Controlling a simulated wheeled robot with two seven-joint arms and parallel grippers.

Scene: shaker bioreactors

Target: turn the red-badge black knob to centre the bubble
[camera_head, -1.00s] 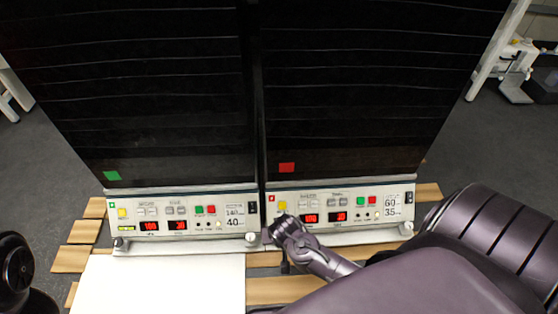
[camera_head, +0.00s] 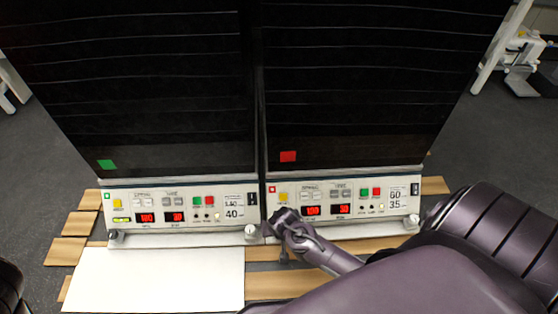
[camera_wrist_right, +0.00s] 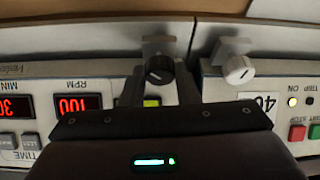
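The right shaker's front panel (camera_head: 345,207) carries a small red badge (camera_head: 272,189) at its upper left corner. In the right wrist view a black knob (camera_wrist_right: 159,70) with a white mark stands under a grey bracket, between the two fingers of my right gripper (camera_wrist_right: 160,84). The fingers look apart, with narrow gaps beside the knob; contact cannot be told. In the head view my right gripper (camera_head: 270,229) is at that panel's lower left corner and hides the knob. A yellow-green level vial (camera_wrist_right: 152,101) shows partly between the fingers; its bubble cannot be made out. My left gripper is out of view.
A white knob (camera_wrist_right: 239,70) on the neighbouring shaker is close beside the black one. The left shaker (camera_head: 180,209) has a green badge (camera_head: 106,192) and its own black knob (camera_head: 116,236). A white sheet (camera_head: 155,280) lies in front.

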